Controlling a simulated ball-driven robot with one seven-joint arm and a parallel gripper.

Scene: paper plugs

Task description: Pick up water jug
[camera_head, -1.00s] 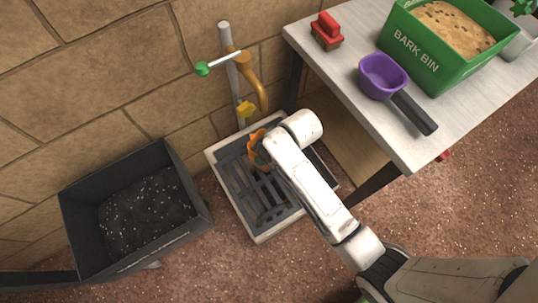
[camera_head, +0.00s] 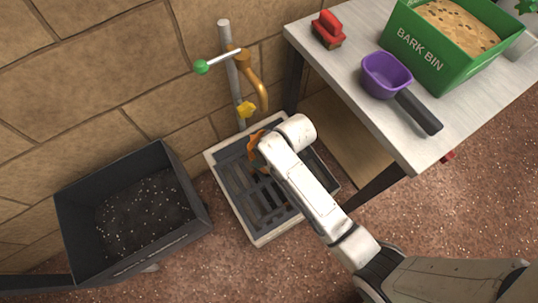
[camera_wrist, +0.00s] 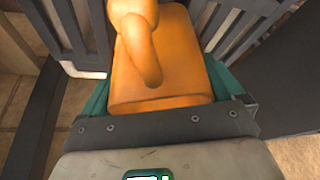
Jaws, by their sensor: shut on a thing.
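The orange water jug (camera_wrist: 165,75) fills the middle of the wrist view, with its looped handle and spout part toward the camera. In the head view only an orange sliver of the jug (camera_head: 254,146) shows beside my arm, over the slatted drain tray (camera_head: 262,239). My gripper (camera_wrist: 168,108) is shut on the jug, with its green-edged jaws on both sides of it. Its fingertips are hidden. Whether the jug touches the grate cannot be told.
A standpipe with an orange tap (camera_head: 252,78) and green-knobbed lever (camera_head: 202,67) stands behind the tray. A dark bin of soil (camera_head: 165,250) is at left. The table (camera_head: 350,75) at right holds a purple scoop (camera_head: 385,75), red-handled brush (camera_head: 327,30) and green bark bin (camera_head: 430,60).

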